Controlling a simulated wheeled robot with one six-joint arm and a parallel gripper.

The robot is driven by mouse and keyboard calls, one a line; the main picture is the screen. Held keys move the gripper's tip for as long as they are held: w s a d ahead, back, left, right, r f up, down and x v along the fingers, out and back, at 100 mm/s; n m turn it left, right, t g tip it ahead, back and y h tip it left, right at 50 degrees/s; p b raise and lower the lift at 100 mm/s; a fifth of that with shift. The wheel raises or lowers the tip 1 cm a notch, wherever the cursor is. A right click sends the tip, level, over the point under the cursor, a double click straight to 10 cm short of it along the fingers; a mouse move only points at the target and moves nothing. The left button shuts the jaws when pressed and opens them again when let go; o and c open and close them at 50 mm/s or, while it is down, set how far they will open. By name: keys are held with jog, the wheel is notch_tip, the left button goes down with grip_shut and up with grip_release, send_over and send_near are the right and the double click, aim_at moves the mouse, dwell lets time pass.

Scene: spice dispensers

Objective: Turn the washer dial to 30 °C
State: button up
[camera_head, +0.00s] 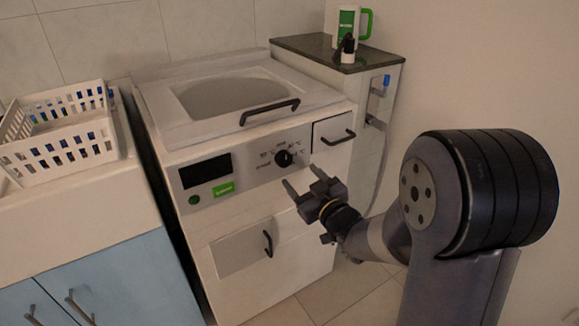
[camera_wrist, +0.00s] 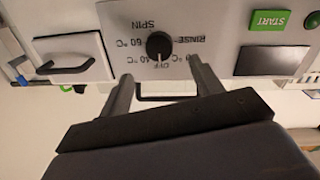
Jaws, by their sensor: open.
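The washer dial (camera_head: 284,158) is a round black knob on the front panel of the white washer (camera_head: 240,235). In the wrist view the dial (camera_wrist: 158,45) appears upside down, ringed by the labels OFF, 40 °C, 60 °C, SPIN and RINSE. Another °C label beside OFF is partly hidden by a finger. A small pale mark on the dial seems to face OFF. My gripper (camera_head: 301,176) is open and empty, just in front of and below the dial in the head view. Its fingers (camera_wrist: 160,70) are apart, and the dial shows between and beyond their tips.
The panel has a dark display (camera_head: 206,171), a green START button (camera_head: 223,189) and a small drawer with a black handle (camera_head: 338,137). The lid handle (camera_head: 270,111) juts out above. A white basket (camera_head: 62,140) stands left; a mug (camera_head: 347,22) stands back right.

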aim_at(286, 162)
jog(key=x, duration=0.7)
jog(key=shift+w+a, duration=0.1)
jog(key=shift+w, duration=0.1)
jog(key=c, duration=1)
jog(key=shift+f+n+b, duration=0.15)
jog(key=shift+n+b, duration=0.15)
jog(key=shift+b, duration=0.35)
